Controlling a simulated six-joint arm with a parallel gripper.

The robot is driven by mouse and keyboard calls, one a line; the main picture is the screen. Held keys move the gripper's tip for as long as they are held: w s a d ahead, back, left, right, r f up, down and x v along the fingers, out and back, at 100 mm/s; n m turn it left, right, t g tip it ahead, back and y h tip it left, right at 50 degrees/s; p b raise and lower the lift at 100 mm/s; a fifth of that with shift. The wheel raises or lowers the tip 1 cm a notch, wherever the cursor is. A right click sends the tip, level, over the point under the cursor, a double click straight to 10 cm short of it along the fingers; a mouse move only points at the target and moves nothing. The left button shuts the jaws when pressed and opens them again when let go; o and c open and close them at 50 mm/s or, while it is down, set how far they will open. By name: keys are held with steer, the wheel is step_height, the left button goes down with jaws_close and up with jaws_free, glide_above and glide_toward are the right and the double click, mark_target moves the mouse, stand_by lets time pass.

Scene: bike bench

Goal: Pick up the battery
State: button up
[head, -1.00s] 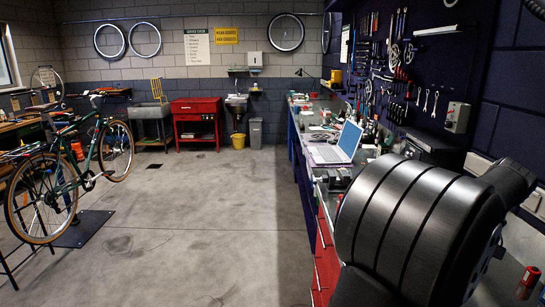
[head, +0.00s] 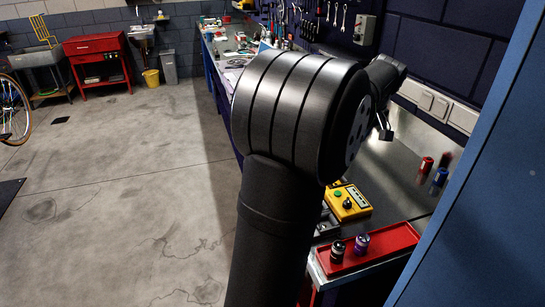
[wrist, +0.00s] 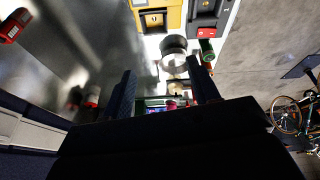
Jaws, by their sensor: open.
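Several small cylinders that look like batteries are on the bench; I cannot tell which one the task means. In the head view a red cylinder (head: 425,168) and a blue cylinder (head: 439,177) stand on the metal top at the right. A black-and-red cylinder (head: 338,249) and a purple one (head: 362,243) stand in a shallow red tray (head: 390,240). The wrist view shows a red cylinder (wrist: 15,25) at the top left and another (wrist: 92,97) beside the left finger. My gripper (wrist: 162,78) is open and empty in the wrist view; my arm mostly hides it in the head view.
A yellow device (head: 348,203) with a green button sits behind the tray. In the wrist view a round metallic object (wrist: 174,54) lies beyond the fingers. A blue panel (head: 475,170) rises at the right. Part of the metal bench top is clear.

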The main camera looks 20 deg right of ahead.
steer(key=w+a+f+n+g+h, duration=0.2)
steer(key=w+a+n+g+h, duration=0.15)
steer(key=w+a+n, duration=1.65)
steer(key=shift+w+d+f+m+h, duration=0.15)
steer(key=shift+w+d+f+m, duration=0.6)
steer(key=shift+f, duration=1.85)
steer(key=shift+w+d+f+m+h, duration=0.2)
steer(key=shift+w+d+f, duration=0.65)
steer(key=shift+f, duration=1.75)
steer(key=shift+w+d+f+m+h, duration=0.1)
steer(key=shift+w+d+f+m, duration=0.35)
steer(key=shift+d+f, duration=1.45)
steer(key=shift+s+a+f, duration=0.1)
steer(key=shift+a+f, duration=0.55)
steer(key=shift+a, duration=0.1)
steer(key=c, duration=1.1)
steer(key=shift+c, duration=0.2)
steer(key=shift+r, duration=0.1)
